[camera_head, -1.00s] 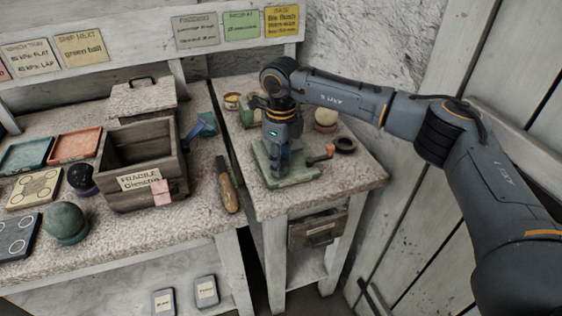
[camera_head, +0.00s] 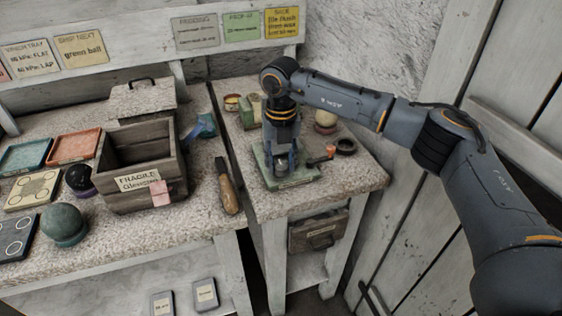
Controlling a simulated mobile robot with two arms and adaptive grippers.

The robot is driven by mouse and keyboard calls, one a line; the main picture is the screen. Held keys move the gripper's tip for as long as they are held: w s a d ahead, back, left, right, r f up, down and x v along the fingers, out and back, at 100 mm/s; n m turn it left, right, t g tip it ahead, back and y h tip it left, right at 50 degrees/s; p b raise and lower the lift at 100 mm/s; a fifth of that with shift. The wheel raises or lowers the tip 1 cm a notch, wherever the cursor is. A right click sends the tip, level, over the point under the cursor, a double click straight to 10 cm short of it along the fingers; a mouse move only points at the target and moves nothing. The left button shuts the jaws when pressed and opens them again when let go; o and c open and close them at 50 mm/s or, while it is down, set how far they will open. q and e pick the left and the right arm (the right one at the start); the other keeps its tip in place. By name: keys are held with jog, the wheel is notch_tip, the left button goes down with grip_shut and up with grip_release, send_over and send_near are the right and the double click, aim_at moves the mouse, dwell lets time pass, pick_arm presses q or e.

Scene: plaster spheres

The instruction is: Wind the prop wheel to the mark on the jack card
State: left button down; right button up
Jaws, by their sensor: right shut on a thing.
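A green-based device (camera_head: 292,181) stands on the small stone-topped bench at right, with an orange-tipped lever (camera_head: 330,151) on its right side. My right gripper (camera_head: 283,168) points straight down over it and is shut on its middle part, which I take to be the prop wheel. The gripper hides most of that part, and I cannot make out a mark on it. Several cards are on the back board, among them a green one (camera_head: 241,28) and a yellow one (camera_head: 282,22). Their small print is too blurred to tell which is the jack card. My left gripper is not in view.
On the left bench are a wooden crate (camera_head: 140,192), a wooden-handled tool (camera_head: 229,190), a dark green ball (camera_head: 65,222) and trays. The small bench's front right corner is clear.

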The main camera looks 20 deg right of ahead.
jog(key=m, duration=0.5)
jog(key=shift+m, duration=0.4)
jog(key=m, duration=0.5)
jog(key=m+p, duration=0.1)
jog(key=m, duration=0.4)
jog(key=shift+r+m, duration=0.1)
jog(key=shift+m, duration=0.3)
jog(key=m+p, duration=0.1)
jog(key=m, duration=0.3)
jog(key=shift+w+p, duration=0.1)
jog(key=shift+p, duration=0.2)
jog(key=m+p, duration=0.2)
jog(key=p, duration=0.1)
jog(key=m+p, duration=0.2)
jog(key=p, duration=0.2)
jog(key=shift+a+r, duration=0.1)
jog(key=shift+r, duration=0.3)
jog(key=m+p, duration=0.4)
jog(key=p, duration=0.9)
jog(key=shift+f+p, duration=0.2)
jog(key=shift+p, duration=0.1)
jog(key=shift+f+m+p, duration=0.2)
jog(key=shift+m+p, duration=0.3)
jog(key=shift+p, duration=0.25)
